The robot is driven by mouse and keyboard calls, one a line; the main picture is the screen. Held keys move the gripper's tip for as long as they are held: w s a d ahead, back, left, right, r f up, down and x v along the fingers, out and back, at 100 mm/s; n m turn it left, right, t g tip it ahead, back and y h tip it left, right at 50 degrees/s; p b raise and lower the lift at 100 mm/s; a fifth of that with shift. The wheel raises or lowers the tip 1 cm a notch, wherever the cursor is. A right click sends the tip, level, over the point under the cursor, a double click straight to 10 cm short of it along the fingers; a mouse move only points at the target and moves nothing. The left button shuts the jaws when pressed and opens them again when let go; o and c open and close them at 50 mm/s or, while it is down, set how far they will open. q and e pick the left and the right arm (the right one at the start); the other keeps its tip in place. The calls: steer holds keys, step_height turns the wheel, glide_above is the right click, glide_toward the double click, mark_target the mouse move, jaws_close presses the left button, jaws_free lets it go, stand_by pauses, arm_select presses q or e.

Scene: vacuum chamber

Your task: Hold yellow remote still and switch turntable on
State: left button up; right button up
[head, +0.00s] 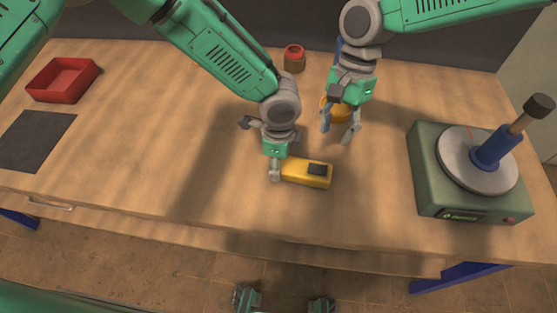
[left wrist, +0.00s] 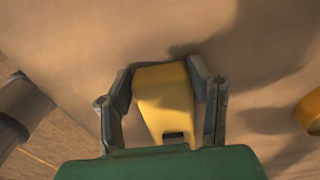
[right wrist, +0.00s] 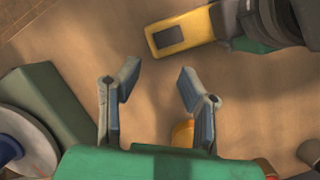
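The yellow remote (head: 306,173), with a dark panel on top, lies on the table near the middle front. My left gripper (head: 277,172) is at its left end. In the left wrist view the fingers of the left gripper (left wrist: 161,76) close on both sides of the remote (left wrist: 163,95). My right gripper (head: 339,132) is open and empty over the table, behind and right of the remote. The turntable (head: 433,180) is a green box at the right with a grey disc, a lit green display (head: 463,216) and a red button (head: 509,220) on its front.
A blue cylinder with a wooden, black-ended handle (head: 498,148) stands on the disc. An orange round object (head: 327,105) is partly hidden behind my right gripper. A brown-red jar (head: 294,59), red tray (head: 37,89) and dark mat (head: 35,140) stand apart. Table between remote and turntable is clear.

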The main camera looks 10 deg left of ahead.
steer(key=shift+d, duration=0.1)
steer(key=c, duration=0.7)
steer(key=shift+n, duration=0.4)
jaws_close()
step_height(320, 180, up, 6)
steer(key=s+a+m+t+h, duration=0.1)
steer(key=m, duration=1.4)
steer(key=s+a+m+t+h, duration=0.1)
steer(key=s+m+t, duration=0.1)
steer(key=m, duration=1.3)
steer(key=shift+a+f, duration=0.2)
steer(key=shift+a, duration=0.2)
